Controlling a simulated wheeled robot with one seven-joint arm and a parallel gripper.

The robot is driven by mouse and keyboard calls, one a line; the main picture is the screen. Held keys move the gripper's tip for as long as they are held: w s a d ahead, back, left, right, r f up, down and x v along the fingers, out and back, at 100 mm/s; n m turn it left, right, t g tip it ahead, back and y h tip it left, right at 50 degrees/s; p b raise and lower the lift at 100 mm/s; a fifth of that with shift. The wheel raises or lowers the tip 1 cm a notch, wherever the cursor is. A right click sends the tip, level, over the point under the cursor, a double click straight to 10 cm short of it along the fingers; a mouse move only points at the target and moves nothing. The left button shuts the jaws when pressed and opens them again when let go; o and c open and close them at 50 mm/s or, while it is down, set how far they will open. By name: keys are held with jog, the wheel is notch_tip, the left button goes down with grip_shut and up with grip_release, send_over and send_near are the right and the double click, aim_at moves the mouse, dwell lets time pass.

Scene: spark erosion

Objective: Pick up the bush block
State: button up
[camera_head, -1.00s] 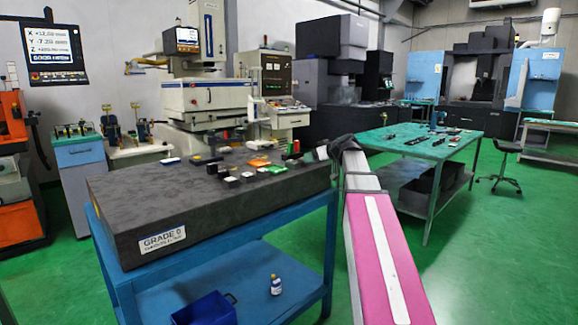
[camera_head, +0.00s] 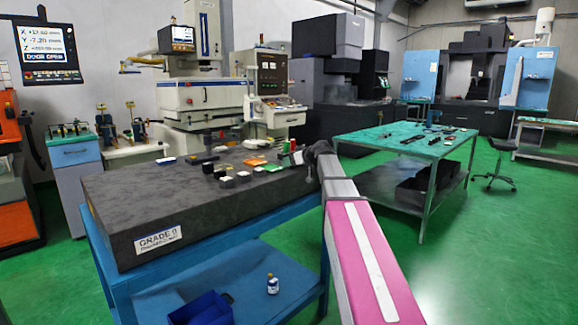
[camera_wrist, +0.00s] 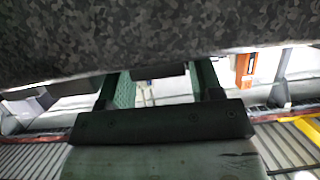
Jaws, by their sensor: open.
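Several small blocks, some dark with pale tops (camera_head: 227,181), stand on the dark granite plate (camera_head: 200,217). I cannot tell which of them is the bush block. My arm reaches up to the plate's right end, and its dark far end hides part of that edge. My gripper is not clearly visible in the head view. In the wrist view my gripper (camera_wrist: 157,74) shows two dark fingers spread apart, with no held block visible between them. A speckled grey surface fills the top of that view, close to the fingertips.
A green-topped table (camera_head: 405,143) with small parts stands to the right.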

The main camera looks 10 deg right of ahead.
jog(key=shift+w, duration=0.1)
jog(key=c, duration=1)
jog(key=shift+a, duration=0.1)
jog(key=shift+r, duration=0.55)
notch_tip(320, 180, up, 3)
jog(key=shift+f, duration=0.1)
jog(key=s+d+r, duration=0.1)
jog(key=s+r, duration=0.6)
jog(key=s, duration=0.4)
jog(key=w+f+m+t+h, duration=0.1)
jog(key=f+m+h, duration=0.1)
jog(key=w+f+m+t+h, duration=0.1)
jog(key=f+m+h, duration=0.1)
jog(key=w+f+m+h, duration=0.2)
jog(key=h, duration=0.1)
jog(key=shift+a+m+t, duration=0.3)
jog(key=shift+a+t, duration=0.05)
jog(key=shift+t, duration=0.05)
jog(key=shift+w+a+f+m+h, duration=0.15)
jog(key=shift+a+f+m+h, duration=0.1)
jog(key=shift+m+h, duration=0.35)
